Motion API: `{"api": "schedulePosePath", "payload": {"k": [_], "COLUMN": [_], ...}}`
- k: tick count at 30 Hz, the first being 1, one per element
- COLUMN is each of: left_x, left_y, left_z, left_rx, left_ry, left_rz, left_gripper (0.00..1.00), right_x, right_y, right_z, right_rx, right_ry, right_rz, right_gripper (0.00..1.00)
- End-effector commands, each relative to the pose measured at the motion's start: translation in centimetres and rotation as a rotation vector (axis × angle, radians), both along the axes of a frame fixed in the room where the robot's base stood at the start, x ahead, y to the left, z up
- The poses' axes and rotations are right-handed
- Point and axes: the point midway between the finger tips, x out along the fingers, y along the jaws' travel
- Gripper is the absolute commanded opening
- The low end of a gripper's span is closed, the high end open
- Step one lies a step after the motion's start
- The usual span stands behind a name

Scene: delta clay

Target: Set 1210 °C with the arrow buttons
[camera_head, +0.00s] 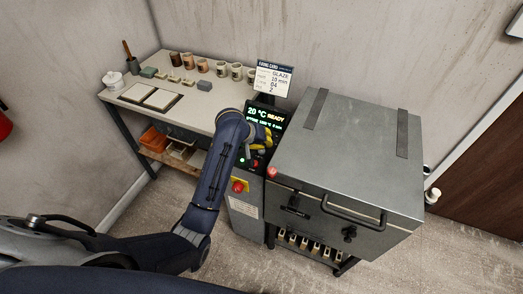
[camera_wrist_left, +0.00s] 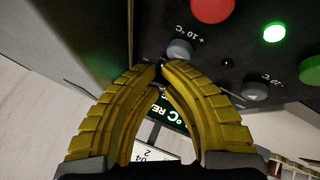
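The control panel's dark display (camera_head: 266,115) reads 20 °C READY in the head view; the smaller setpoint line below is too small to read surely. In the left wrist view the panel appears upside down. A grey round button (camera_wrist_left: 180,50) sits by the label +10 °C, and another grey button (camera_wrist_left: 255,91) by the label -10 °C. My left gripper (camera_wrist_left: 161,70) has its yellow fingertips together, close to the +10 °C button; I cannot tell whether they touch it. In the head view the left gripper (camera_head: 267,142) partly covers the panel. My right gripper is not in view.
A red knob (camera_wrist_left: 212,8), a lit green light (camera_wrist_left: 274,33) and a green button (camera_wrist_left: 312,70) are near the arrow buttons. A firing card (camera_head: 274,79) reading GLAZE stands behind the panel. The kiln (camera_head: 345,135) is on the right, a pottery-laden table (camera_head: 205,115) on the left.

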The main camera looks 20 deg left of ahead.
Motion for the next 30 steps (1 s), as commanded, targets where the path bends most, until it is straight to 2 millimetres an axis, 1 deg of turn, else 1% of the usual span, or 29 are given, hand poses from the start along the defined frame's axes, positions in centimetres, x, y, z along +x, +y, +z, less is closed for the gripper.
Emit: {"api": "schedulePosePath", "payload": {"k": [23, 30], "left_x": [-0.03, -0.02], "left_y": [0.01, 0.00], "left_z": [-0.84, -0.82], "left_rx": [0.001, 0.001], "left_ry": [0.001, 0.001], "left_rz": [0.000, 0.000], "left_gripper": [0.00, 0.00], "right_x": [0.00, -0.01], "right_y": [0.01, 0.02], "right_z": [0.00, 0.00], "right_rx": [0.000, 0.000], "right_ry": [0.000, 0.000], "right_rz": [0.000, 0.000], "right_gripper": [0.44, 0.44]}}
